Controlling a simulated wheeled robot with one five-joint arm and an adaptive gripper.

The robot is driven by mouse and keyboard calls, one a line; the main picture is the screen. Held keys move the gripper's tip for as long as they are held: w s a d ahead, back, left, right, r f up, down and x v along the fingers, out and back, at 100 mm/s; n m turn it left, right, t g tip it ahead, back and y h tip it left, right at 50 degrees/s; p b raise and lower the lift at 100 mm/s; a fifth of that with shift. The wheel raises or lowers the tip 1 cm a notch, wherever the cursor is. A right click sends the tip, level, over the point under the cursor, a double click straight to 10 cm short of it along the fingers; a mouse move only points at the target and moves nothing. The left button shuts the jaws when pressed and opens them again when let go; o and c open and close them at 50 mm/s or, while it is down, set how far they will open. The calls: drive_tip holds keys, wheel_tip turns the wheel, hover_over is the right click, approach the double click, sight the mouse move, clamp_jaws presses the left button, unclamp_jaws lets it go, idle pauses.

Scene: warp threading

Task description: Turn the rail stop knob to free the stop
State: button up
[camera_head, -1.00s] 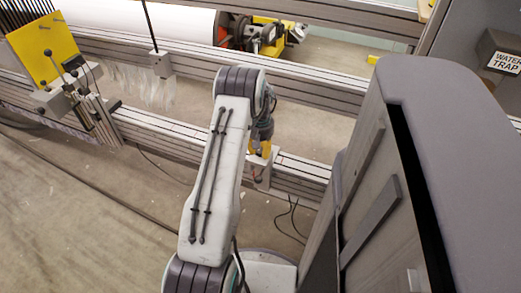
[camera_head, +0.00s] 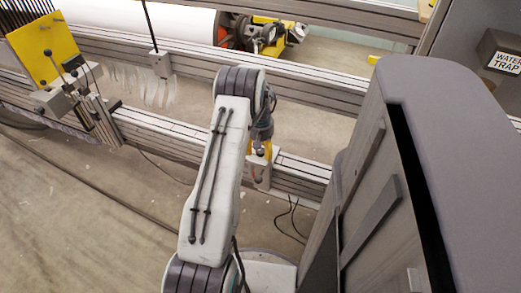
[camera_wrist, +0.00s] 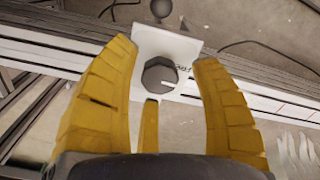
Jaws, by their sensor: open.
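The rail stop knob (camera_wrist: 160,75) is a dark grey, faceted knob with a pale mark, on a white plate (camera_wrist: 190,45) with partly hidden lettering. In the wrist view it lies between the tips of my gripper's yellow fingers (camera_wrist: 164,58), with a visible gap on each side. A third, narrower yellow finger shows just below the knob. My gripper is open and not closed on anything. In the head view, my gripper (camera_head: 262,148) is over the small light stop block (camera_head: 259,177) on the front rail; my arm partly hides it, and the knob cannot be made out there.
A dark ball-ended part (camera_wrist: 161,8) stands beyond the plate. The slotted metal rail (camera_head: 300,172) runs across, with cables hanging below it. A yellow plate with levers (camera_head: 48,55) is at left. The grey WATER TRAP cabinet (camera_head: 480,45) is at upper right.

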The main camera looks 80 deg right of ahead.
wheel_tip(320, 180, up, 12)
idle(0.8)
idle(0.7)
